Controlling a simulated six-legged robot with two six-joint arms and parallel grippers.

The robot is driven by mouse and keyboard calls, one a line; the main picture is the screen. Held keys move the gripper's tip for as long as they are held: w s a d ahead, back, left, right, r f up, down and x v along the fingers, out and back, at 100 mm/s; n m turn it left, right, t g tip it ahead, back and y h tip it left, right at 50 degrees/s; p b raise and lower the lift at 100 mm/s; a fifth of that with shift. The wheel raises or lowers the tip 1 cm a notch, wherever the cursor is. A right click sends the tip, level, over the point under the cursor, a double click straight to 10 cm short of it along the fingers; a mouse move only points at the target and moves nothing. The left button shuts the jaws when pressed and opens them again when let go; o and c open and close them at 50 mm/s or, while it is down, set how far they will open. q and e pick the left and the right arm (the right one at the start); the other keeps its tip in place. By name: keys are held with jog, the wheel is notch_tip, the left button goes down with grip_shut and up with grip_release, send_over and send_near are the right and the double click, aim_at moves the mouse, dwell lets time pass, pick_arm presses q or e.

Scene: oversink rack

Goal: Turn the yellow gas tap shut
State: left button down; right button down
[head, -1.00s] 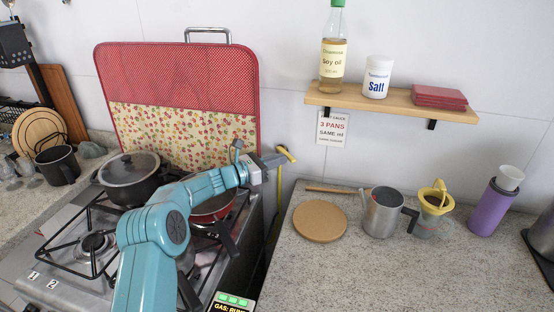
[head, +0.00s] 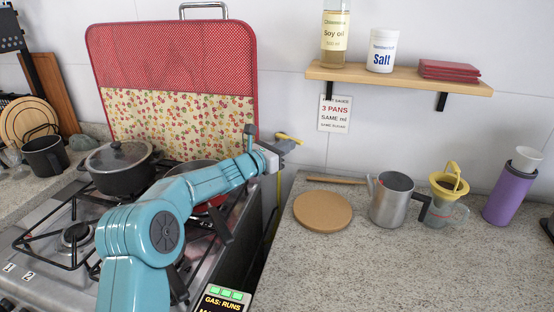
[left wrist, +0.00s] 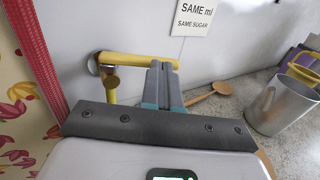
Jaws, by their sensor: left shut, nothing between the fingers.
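The yellow gas tap (head: 290,138) is on the wall just right of the red padded board. In the left wrist view its yellow bar (left wrist: 130,60) runs level from a round wall fitting to the right, with a brass-coloured part (left wrist: 110,82) hanging below its left end. My left gripper (head: 284,147) is shut and empty, close to the tap. In the left wrist view its fingertips (left wrist: 163,66) overlap the bar's right end; I cannot tell whether they touch it. A small panel (head: 224,300) reads "GAS: RUNS". My right gripper is not in view.
The red padded board (head: 170,60) stands behind. On the right counter are a cork mat (head: 322,210), a wooden spoon, a metal jug (head: 392,200) and a purple bottle (head: 510,195).

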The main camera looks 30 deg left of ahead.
pick_arm(q)
jog(key=shift+w+d+r, duration=0.1)
jog(key=shift+w+d, duration=0.35)
jog(key=shift+w, duration=0.15)
jog(key=shift+d+r+b, duration=0.1)
jog(key=shift+b, duration=0.2)
dwell(0.4)
